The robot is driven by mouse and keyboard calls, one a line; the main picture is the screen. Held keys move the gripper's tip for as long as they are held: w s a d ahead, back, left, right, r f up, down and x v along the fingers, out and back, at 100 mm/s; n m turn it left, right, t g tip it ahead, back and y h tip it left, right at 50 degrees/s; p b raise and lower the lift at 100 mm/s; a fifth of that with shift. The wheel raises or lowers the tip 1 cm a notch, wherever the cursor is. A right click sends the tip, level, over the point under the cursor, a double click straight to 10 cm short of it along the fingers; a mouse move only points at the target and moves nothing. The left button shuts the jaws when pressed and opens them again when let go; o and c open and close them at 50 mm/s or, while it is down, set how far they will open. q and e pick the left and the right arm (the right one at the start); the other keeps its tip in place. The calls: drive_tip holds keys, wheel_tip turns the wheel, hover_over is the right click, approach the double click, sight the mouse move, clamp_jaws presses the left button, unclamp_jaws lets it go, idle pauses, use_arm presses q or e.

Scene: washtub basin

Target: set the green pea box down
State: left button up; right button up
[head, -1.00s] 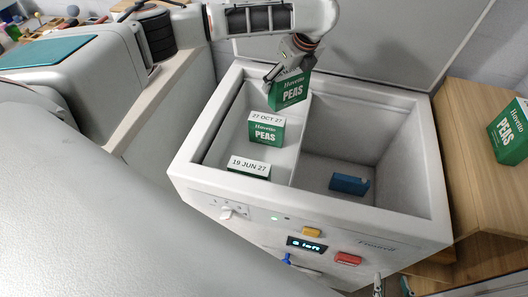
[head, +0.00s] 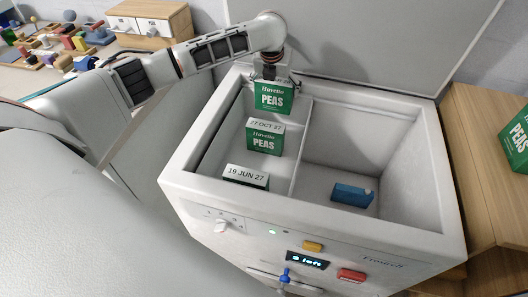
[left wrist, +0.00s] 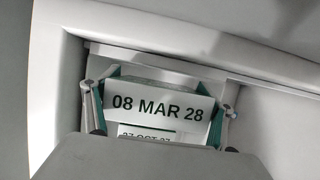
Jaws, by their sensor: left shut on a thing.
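My left gripper (head: 272,80) is shut on a green pea box (head: 273,98), upright at the back of the freezer chest's left compartment. In the left wrist view, the fingers of the gripper (left wrist: 160,112) are on both sides of this box (left wrist: 160,107), whose white top reads 08 MAR 28. Its bottom edge is near the box behind the label 27 OCT 27 (head: 264,138); I cannot tell whether it touches the compartment floor. A third pea box (head: 246,176), marked 19 JUN 27, stands at the front of the same compartment. My right gripper is not in view.
A thin divider (head: 302,150) separates the left compartment from the right one, which holds only a blue block (head: 352,194). The chest's rim (head: 330,222) surrounds both. Another green pea box (head: 516,140) stands on the wooden unit (head: 475,150) at the right. The raised lid (head: 380,40) is behind.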

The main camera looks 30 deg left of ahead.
sight(275, 111)
use_arm(q)
wheel_tip(275, 111, down, 5)
drive_tip(key=shift+b, duration=0.7)
wheel_tip(275, 111, down, 5)
drive_tip(key=shift+f+b, duration=0.1)
drive_tip(key=shift+b, duration=0.65)
drive_tip(key=shift+r, duration=0.2)
drive_tip(key=o, duration=1.5)
drive_tip(key=shift+f, duration=0.15)
drive_tip(key=shift+o, duration=1.4)
